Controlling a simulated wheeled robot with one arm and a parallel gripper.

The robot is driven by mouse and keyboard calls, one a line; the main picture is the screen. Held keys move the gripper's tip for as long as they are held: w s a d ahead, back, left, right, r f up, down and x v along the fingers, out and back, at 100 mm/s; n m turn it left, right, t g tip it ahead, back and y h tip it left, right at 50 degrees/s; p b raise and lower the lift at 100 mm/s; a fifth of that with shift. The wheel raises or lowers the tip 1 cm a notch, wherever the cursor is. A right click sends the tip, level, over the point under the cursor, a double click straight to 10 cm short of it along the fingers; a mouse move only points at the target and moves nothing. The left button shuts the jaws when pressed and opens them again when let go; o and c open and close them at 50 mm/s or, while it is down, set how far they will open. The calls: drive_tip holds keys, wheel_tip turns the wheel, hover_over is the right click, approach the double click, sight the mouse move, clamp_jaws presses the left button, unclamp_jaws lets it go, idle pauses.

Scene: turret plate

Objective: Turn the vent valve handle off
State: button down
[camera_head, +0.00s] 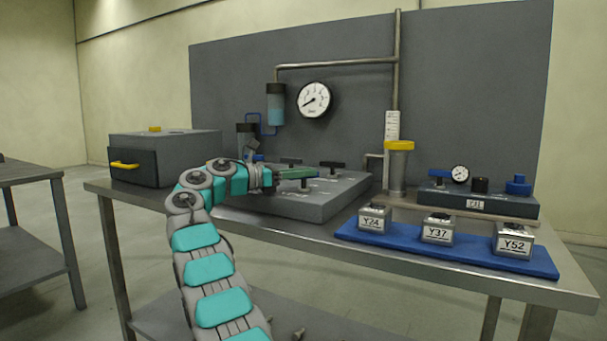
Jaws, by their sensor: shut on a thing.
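A grey plate block (312,207) stands on the steel table with several T-shaped valve handles on top. A green handle (300,173) lies at its left front, on a short stem. My gripper (278,177) reaches in from the left and is shut on the left end of this green handle. A black handle (333,165) stands to the right and another black handle (290,161) behind. The small labels on the block are too small to read, so I cannot tell which handle is marked vent. My gripper hides part of the block's left side.
A round gauge (314,99) hangs on the grey back panel (370,90). A dark box with a yellow handle (125,165) stands at left. A blue mat (450,254) with labelled metal blocks lies at right, before a yellow-topped cylinder (397,170).

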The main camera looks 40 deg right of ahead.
idle(0.6)
drive_tip(key=c, duration=0.8)
unclamp_jaws()
drive_tip(key=shift+o, duration=0.2)
drive_tip(key=shift+r, duration=0.15)
drive_tip(key=shift+s+n+t, duration=0.15)
drive_tip(key=shift+n+t, duration=0.35)
drive_tip(key=shift+t, duration=0.2)
drive_tip(key=shift+n+t+h, duration=0.3)
drive_tip(key=shift+n+t, duration=0.6)
drive_tip(key=shift+t, duration=0.5)
